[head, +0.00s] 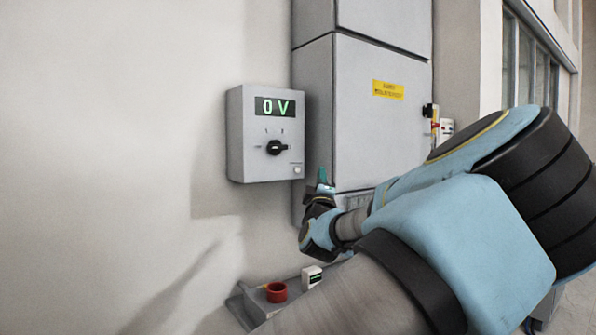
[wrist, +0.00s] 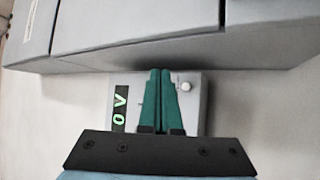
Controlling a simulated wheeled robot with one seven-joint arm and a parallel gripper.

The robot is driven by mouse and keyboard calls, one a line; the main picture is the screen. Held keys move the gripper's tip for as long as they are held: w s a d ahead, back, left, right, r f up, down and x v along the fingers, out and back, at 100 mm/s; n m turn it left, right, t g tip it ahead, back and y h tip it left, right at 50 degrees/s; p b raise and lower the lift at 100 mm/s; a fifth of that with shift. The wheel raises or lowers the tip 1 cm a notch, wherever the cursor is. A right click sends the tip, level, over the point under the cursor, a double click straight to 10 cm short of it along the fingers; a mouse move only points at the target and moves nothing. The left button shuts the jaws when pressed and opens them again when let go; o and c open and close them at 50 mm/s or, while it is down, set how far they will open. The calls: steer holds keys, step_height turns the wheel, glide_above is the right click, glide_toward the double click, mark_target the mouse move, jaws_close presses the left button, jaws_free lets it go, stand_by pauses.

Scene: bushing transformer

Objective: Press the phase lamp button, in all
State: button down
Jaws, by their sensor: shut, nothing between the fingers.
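A grey wall box (head: 237,130) carries a display (head: 275,107) reading "0 V" in green and a black rotary knob (head: 275,148). A small pale round button (head: 297,170) sits at the box's lower right corner. In the wrist view the box appears turned, with the button (wrist: 185,87) just right of my green fingertips. My gripper (head: 322,177) is shut and empty, a little right of the box in the head view. In the wrist view its fingers (wrist: 160,75) overlap the box face and hide the knob. I cannot see contact with the button.
A tall grey cabinet (head: 365,130) with a yellow label (head: 388,90) stands close right of the box. Below are a red round part (head: 276,292) and a small white device (head: 311,277) on a grey base. The wall left of the box is clear.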

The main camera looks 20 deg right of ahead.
steer(key=w+a, duration=0.1)
steer(key=w, duration=0.6)
steer(key=shift+w+a, duration=0.15)
steer(key=shift+a, duration=0.1)
stand_by(1.8)
steer(key=shift+w, duration=0.4)
steer(key=shift+w+a+b, duration=0.15)
steer(key=shift+w+b, duration=0.25)
steer(key=shift+b, duration=0.15)
stand_by(0.4)
stand_by(0.3)
steer(key=shift+s+b, duration=0.3)
steer(key=shift+s, duration=0.5)
steer(key=shift+s+d+b, duration=0.2)
steer(key=shift+s, duration=0.6)
steer(key=shift+s+d+b, duration=0.15)
steer(key=shift+s+d, duration=0.05)
steer(key=shift+s, duration=0.65)
steer(key=shift+s+d+b, duration=0.2)
steer(key=shift+s, duration=0.6)
